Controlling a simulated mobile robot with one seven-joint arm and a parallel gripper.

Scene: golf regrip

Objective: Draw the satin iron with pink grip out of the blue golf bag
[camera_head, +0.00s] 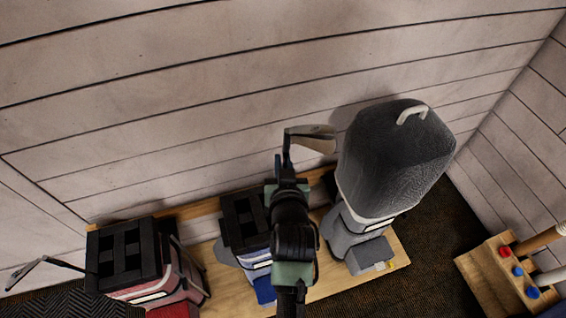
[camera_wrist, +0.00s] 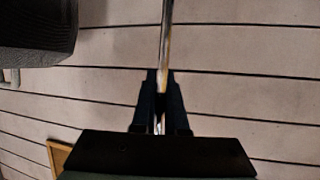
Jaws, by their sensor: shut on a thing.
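The blue golf bag (camera_head: 240,225) stands in the middle of a row of bags, with a black divided top. My gripper (camera_head: 286,165) is above its right side, and my arm covers part of the bag. An iron (camera_head: 312,138) with a satin metal head shows just beyond my fingers, its head pointing right. In the wrist view my gripper (camera_wrist: 160,78) is shut on the iron's shaft (camera_wrist: 166,35), which runs up out of the picture. The pink grip is not visible, so I cannot tell whether the lower end is inside the bag.
A grey bag with a tall dark hood (camera_head: 395,155) stands close on the right; the hood also shows in the wrist view (camera_wrist: 35,28). A red bag (camera_head: 150,280) with another club (camera_head: 42,265) is at left. A wooden rack (camera_head: 505,280) stands far right. A plank wall is behind.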

